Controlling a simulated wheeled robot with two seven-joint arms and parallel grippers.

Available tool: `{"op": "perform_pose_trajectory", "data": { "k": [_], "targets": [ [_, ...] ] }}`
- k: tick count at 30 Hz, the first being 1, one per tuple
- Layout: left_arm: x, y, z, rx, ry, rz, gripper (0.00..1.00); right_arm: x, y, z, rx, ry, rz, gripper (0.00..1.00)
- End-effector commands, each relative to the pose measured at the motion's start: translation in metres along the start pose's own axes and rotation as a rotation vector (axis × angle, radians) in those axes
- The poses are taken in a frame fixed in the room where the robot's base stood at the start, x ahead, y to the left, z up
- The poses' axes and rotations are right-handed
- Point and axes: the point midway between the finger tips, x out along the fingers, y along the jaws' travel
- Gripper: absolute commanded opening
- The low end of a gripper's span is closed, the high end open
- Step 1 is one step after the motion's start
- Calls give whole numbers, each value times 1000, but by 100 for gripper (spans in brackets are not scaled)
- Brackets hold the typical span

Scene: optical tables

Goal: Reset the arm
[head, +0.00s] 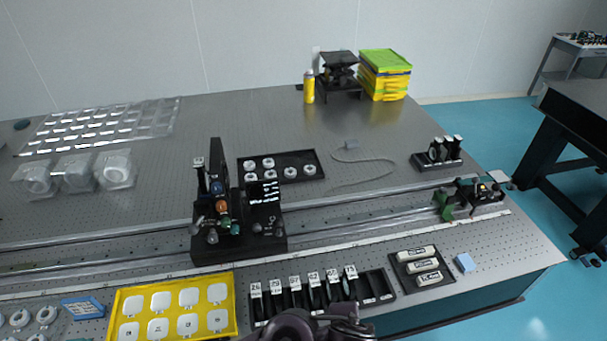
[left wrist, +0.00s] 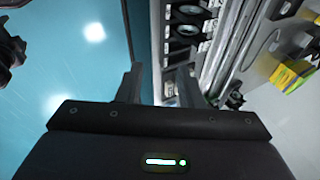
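My left gripper (left wrist: 160,85) shows in the left wrist view. Its two dark fingers stand apart with nothing held between them. Behind the fingers are the table's edge and a black rack. In the head view a dark part of my own arm shows at the bottom centre, in front of the numbered rack (head: 318,296). I cannot tell which arm it is, and no fingertips can be made out there. My right gripper is not clearly in view.
The optical table (head: 400,125) holds a black optical assembly (head: 238,218) on a long rail. A yellow tray (head: 172,309) and a tray of labelled cylinders (head: 421,266) lie along the front. A yellow bottle (head: 309,87) and yellow-green boxes (head: 385,76) stand at the back.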

Motion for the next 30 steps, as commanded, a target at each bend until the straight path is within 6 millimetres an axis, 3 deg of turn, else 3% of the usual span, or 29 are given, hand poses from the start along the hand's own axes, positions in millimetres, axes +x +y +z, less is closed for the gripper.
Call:
{"op": "perform_pose_trajectory", "data": {
  "k": [4,9,18,26,30],
  "targets": [
    [-24,-20,26,-399,46,97,34,0,3,1,-1,-1,3,71],
    [-35,-38,97,-780,1,134,34,0,4,1,-2,-1,5,71],
    [-49,-30,204,-1133,-132,113,34,0,3,0,-2,0,4,71],
    [-70,-11,274,-1313,-248,67,34,0,2,-1,0,2,2,71],
    [-26,1,278,-1306,-256,80,34,9,-1,-2,1,4,-1,71]
  ]
}}
